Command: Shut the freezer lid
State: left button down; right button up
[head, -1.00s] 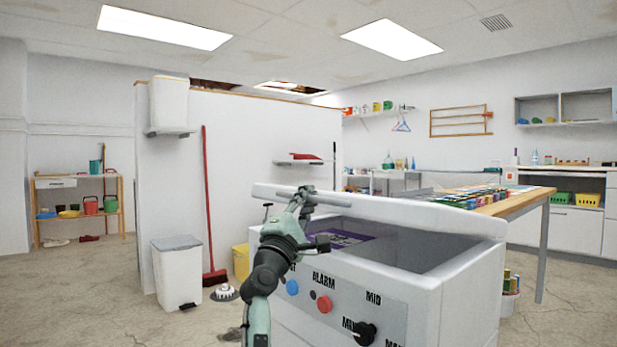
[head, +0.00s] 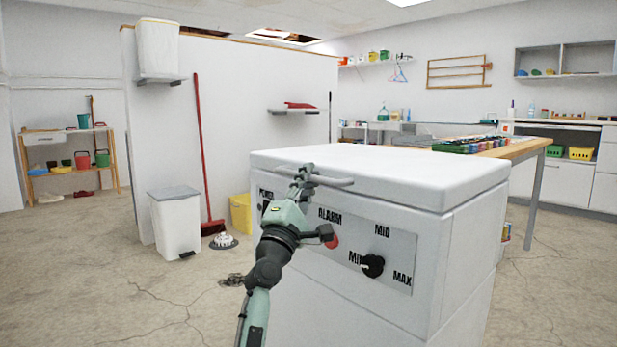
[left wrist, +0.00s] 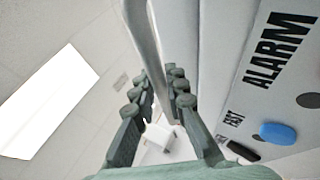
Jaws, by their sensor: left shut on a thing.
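The white chest freezer (head: 465,262) stands in front of me, with its control panel (head: 395,245) facing me. Its lid (head: 400,165) lies flat across the top, and I see no gap under its front edge in the head view. My left gripper (head: 303,174) is shut on this handle at the lid's left front. In the left wrist view the handle (left wrist: 150,45) passes between the fingers of the gripper (left wrist: 158,88). The freezer's inside is hidden. My right gripper is out of view.
A wooden table (head: 525,148) with colored items stands behind the freezer at right. Open floor lies at front left.

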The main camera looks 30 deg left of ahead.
pick_arm(q)
jog(key=c, duration=1.8)
grip_release()
jog(key=shift+a+f, duration=0.25)
jog(key=shift+f, duration=0.25)
jog(key=shift+d+r, duration=0.1)
jog(key=shift+r, duration=0.2)
notch_tip(320, 180, up, 10)
jog(key=shift+f, duration=0.1)
jog(key=s+d+f, duration=0.1)
jog(key=s+f, duration=0.3)
jog(key=f, duration=0.3)
jog(key=shift+s+d+f, duration=0.15)
jog(key=shift+d+f, duration=0.25)
